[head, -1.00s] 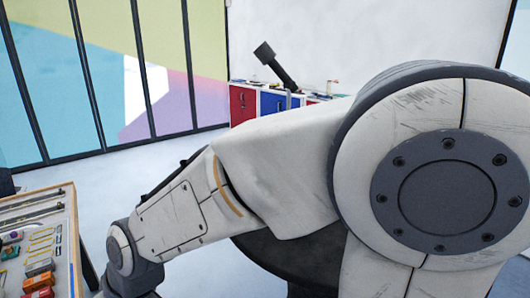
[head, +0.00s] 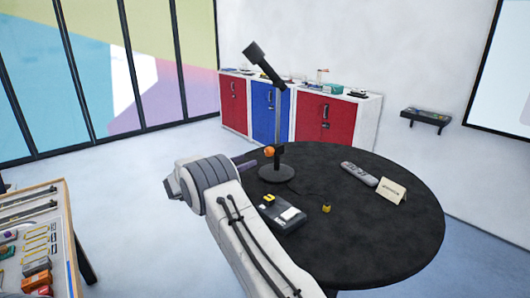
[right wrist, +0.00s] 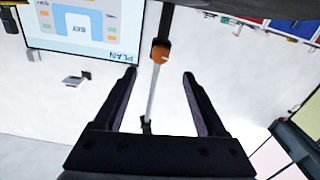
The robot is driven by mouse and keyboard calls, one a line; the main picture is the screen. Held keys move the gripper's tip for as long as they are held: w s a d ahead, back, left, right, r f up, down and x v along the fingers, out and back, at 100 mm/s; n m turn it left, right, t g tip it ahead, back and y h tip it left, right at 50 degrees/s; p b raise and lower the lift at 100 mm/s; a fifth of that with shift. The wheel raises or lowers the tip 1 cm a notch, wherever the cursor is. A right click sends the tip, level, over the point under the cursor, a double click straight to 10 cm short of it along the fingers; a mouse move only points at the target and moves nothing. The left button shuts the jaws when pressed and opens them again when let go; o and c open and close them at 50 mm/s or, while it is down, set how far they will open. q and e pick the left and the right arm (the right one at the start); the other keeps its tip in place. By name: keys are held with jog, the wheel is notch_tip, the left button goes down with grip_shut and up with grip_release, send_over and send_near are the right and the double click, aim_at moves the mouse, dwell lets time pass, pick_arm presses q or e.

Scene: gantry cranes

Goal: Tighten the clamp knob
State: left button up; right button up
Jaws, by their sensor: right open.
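The orange clamp knob (head: 269,151) sits on a dark clamp on the upright pole (head: 278,115) of a desk lamp. The lamp's round base (head: 277,173) stands on a black round table, and its dark head tilts up at the top. My right gripper (head: 256,157) is at the left of the knob, its dark fingers pointing toward it and partly hidden by my wrist. In the right wrist view, which looks upside down, the gripper (right wrist: 160,74) is open and empty. The knob (right wrist: 160,54) shows between and just beyond the fingertips; contact cannot be told. My left gripper is not in view.
The black table (head: 390,240) holds a dark device (head: 282,214), a small yellow cube (head: 326,208), a grey remote (head: 359,173) and a card (head: 391,191). Red and blue cabinets (head: 325,118) stand behind. A tool bench (head: 62,215) is at the left.

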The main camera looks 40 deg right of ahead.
aim_at(267, 153)
jog(key=d+p, duration=0.1)
jog(key=d, duration=0.2)
jog(key=d+p, duration=0.1)
jog(key=d, duration=0.1)
jog(key=d+p, duration=0.2)
jog(key=d, duration=0.1)
jog(key=shift+w+d+r, duration=0.2)
jog(key=shift+w+d, duration=0.1)
jog(key=shift+w, duration=0.05)
jog(key=shift+d+f+p, duration=0.15)
jog(key=shift+d+p, duration=0.15)
jog(key=shift+d, duration=0.3)
grip_shut()
